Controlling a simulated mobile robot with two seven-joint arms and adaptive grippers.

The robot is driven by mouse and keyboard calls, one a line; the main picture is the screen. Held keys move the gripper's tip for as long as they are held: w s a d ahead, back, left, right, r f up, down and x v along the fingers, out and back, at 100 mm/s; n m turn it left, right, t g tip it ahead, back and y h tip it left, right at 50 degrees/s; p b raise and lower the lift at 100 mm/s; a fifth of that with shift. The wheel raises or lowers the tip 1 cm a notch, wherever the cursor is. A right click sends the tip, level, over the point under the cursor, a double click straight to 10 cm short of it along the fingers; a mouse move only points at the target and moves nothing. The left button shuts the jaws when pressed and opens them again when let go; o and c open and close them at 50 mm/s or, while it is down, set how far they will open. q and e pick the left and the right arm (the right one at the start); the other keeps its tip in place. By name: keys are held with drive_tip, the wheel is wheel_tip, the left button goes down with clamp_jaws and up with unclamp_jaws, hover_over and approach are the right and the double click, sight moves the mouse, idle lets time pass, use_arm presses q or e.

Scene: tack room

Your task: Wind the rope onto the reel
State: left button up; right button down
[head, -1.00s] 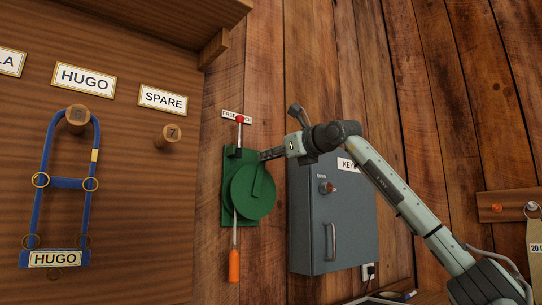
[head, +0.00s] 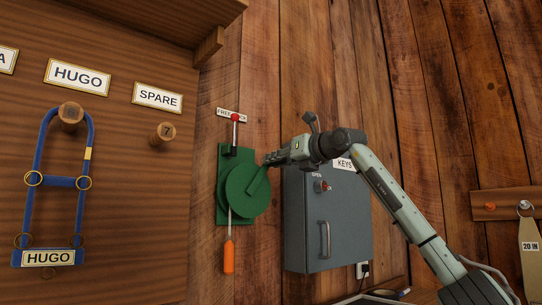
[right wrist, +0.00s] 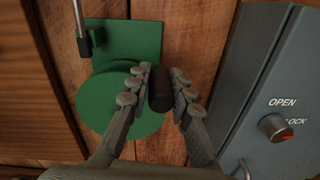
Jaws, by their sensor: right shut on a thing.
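The green reel (head: 240,196) is a round drum on a green backplate on the plank wall; it also shows in the right wrist view (right wrist: 112,118). A green crank arm (head: 257,182) slants up to the right across its face. My right gripper (head: 268,160) is shut on the black crank knob (right wrist: 160,88), with fingers on both sides of it. My left gripper is not in view.
A grey key cabinet (head: 312,235) with an OPEN/LOCK knob (right wrist: 275,127) stands close to the right of the reel. At left, a wooden panel carries a blue halter (head: 38,180) on a peg and an empty peg (head: 163,132).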

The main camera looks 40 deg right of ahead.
drive_tip(key=shift+w+d+f+m, duration=0.15)
drive_tip(key=shift+d+f+m, duration=0.5)
drive_tip(key=shift+m, duration=0.25)
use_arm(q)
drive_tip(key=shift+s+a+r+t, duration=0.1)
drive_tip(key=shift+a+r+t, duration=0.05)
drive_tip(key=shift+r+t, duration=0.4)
use_arm(e)
wheel_tip(320, 180, down, 6)
drive_tip(key=d+m, duration=0.2)
drive_tip(key=m, duration=0.4)
drive_tip(key=shift+d+r+y, duration=0.15)
drive_tip(key=shift+d+y, duration=0.1)
drive_tip(key=shift+y, duration=0.05)
drive_tip(key=shift+w, duration=0.1)
drive_tip(key=c, duration=1.3)
unclamp_jaws()
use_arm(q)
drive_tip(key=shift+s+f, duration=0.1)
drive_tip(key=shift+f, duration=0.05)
